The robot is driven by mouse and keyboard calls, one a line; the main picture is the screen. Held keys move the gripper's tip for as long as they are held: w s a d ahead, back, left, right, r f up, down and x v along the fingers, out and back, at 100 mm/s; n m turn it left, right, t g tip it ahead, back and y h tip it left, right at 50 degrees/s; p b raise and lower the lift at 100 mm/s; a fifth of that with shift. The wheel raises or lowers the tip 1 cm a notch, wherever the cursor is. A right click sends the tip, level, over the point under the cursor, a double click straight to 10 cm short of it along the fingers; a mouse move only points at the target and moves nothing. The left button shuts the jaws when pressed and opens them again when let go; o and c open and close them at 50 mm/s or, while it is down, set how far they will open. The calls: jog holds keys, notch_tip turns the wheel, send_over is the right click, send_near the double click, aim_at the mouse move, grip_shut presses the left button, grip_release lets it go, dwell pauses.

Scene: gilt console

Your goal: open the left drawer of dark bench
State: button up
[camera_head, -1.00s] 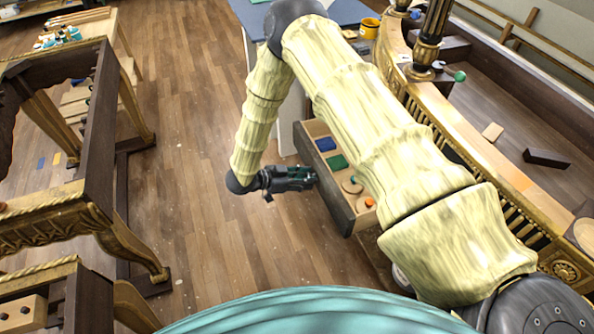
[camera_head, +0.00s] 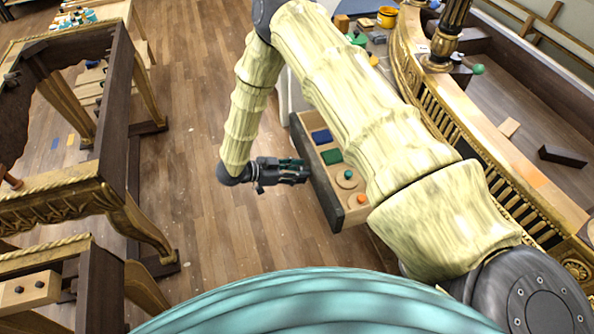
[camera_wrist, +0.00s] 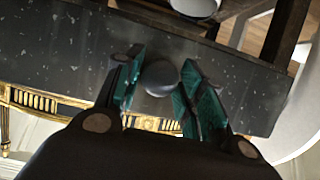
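The drawer (camera_head: 335,205) with a dark speckled front stands pulled out, left of my forearm. The same drawer front (camera_wrist: 60,65) fills much of the wrist view. Its round dark knob (camera_wrist: 161,77) sits between my teal fingertips. Inside the drawer lie a blue block (camera_head: 321,136), a green block (camera_head: 332,157) and round wooden pieces (camera_head: 347,180). My arm hides most of the bench body behind the drawer.
A gilt railing (camera_head: 436,105) runs along the console at the right, with a dark block (camera_head: 562,156) and a green ball (camera_head: 478,69) on that side. A gilt-legged table frame (camera_head: 122,90) stands at the left. Wooden floor (camera_head: 195,130) is clear between.

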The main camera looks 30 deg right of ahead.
jog(key=shift+o, duration=0.9)
jog(key=shift+a, duration=0.1)
jog(key=v, duration=1.2)
jog(key=shift+f, duration=0.15)
